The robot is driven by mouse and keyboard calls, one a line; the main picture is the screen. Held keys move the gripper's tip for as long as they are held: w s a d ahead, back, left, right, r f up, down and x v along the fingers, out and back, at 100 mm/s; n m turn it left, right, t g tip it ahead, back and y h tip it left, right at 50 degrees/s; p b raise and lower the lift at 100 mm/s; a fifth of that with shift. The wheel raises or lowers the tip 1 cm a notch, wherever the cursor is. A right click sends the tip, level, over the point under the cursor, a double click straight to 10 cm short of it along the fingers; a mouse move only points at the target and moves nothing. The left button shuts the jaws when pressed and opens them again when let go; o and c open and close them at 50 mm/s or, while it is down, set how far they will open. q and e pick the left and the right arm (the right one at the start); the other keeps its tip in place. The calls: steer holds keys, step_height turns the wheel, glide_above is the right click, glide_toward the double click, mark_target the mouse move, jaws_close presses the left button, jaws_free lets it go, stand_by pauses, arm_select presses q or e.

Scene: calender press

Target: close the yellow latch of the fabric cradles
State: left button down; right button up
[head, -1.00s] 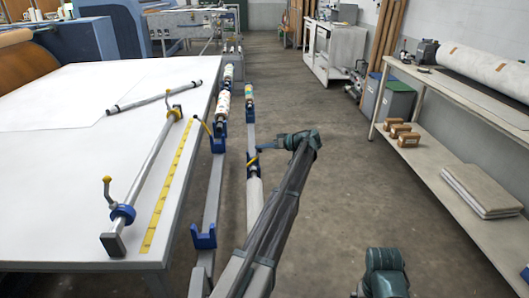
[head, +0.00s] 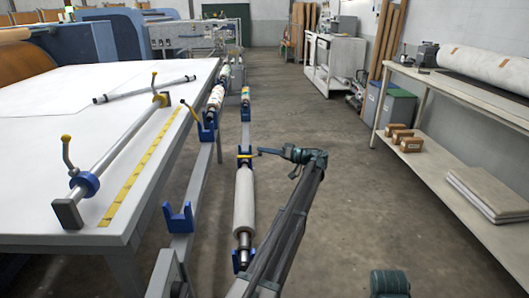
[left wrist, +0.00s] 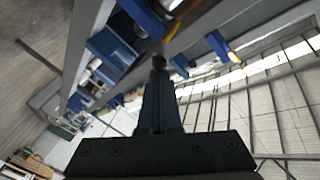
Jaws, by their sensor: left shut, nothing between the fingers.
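A white fabric roll (head: 244,200) lies along the lower rail, its ends in blue cradles; the far one is the upper blue cradle (head: 245,164). A yellow latch (head: 246,156) lies nearly flat across that cradle. My left gripper (head: 262,151) is shut and empty, its tips right beside the latch's right end; contact cannot be told. In the left wrist view the shut fingers (left wrist: 158,62) point at blue cradle parts (left wrist: 205,48) and yellow pieces (left wrist: 233,57). Another yellow latch (head: 189,109) stands raised at a cradle (head: 207,131) on the neighbouring rail. My right gripper is out of view.
A white table (head: 110,150) with a metal bar (head: 125,145) and a yellow strip (head: 140,185) fills the left. An empty blue cradle (head: 178,217) is on the near rail. A shelf bench (head: 450,90) stands right. The floor between is clear.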

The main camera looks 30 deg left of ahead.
arm_select(q)
steer(key=shift+s+d+f+b, duration=0.2)
steer(key=shift+f+b, duration=0.15)
steer(key=shift+f, duration=0.15)
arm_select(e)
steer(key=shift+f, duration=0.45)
